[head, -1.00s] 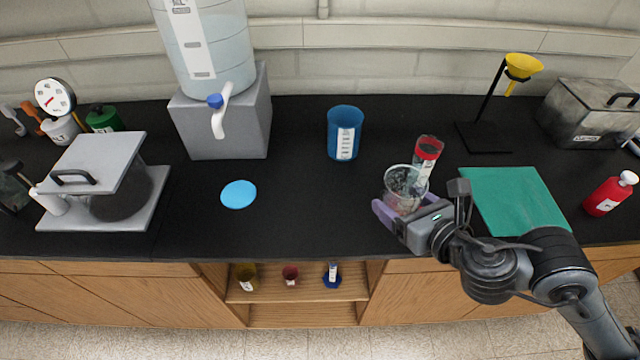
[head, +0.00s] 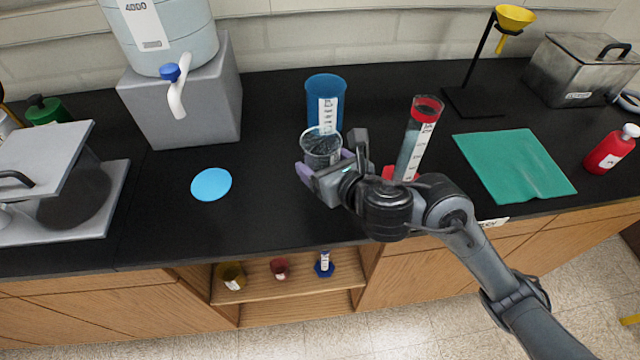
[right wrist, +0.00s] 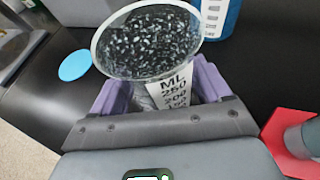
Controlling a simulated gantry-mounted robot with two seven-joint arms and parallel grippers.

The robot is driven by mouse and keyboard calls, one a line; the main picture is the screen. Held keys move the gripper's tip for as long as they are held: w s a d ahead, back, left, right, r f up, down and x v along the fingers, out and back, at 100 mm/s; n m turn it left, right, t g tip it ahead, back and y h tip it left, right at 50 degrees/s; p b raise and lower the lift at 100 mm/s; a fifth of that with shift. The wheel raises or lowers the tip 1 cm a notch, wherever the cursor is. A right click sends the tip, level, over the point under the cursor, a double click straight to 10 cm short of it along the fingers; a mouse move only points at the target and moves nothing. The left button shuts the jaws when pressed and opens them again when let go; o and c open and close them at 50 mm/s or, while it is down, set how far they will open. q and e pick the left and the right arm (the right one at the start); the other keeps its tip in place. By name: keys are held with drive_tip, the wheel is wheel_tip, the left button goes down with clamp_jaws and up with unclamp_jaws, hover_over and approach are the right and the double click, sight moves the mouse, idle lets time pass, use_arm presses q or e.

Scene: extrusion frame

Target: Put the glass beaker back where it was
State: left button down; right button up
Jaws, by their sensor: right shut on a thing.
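The clear glass beaker (head: 322,146) is held upright in my right gripper (head: 322,172), in front of the blue beaker, over the black counter. In the right wrist view the beaker (right wrist: 150,40) shows its round rim and a white "ML" scale, between the purple fingers of the gripper (right wrist: 165,92). The gripper is shut on it. I cannot tell whether its base touches the counter. A flat light-blue disc (head: 211,184) lies on the counter to the left; it also shows in the right wrist view (right wrist: 75,65). My left gripper is not in view.
The blue beaker (head: 325,95) stands just behind the held beaker. A tall red-rimmed cylinder (head: 415,140) stands close on the right. A grey block (head: 190,110) with a water jug is at back left. The counter around the disc is clear.

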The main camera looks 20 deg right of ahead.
drive_tip(key=shift+w+a+f, duration=0.2)
wheel_tip(320, 180, down, 4)
drive_tip(key=b, duration=0.3)
drive_tip(key=shift+b, duration=0.4)
drive_tip(key=shift+r, duration=0.1)
drive_tip(key=shift+f, duration=0.2)
drive_tip(key=o, duration=1.1)
drive_tip(key=shift+c, duration=0.2)
drive_tip(key=shift+r, duration=0.1)
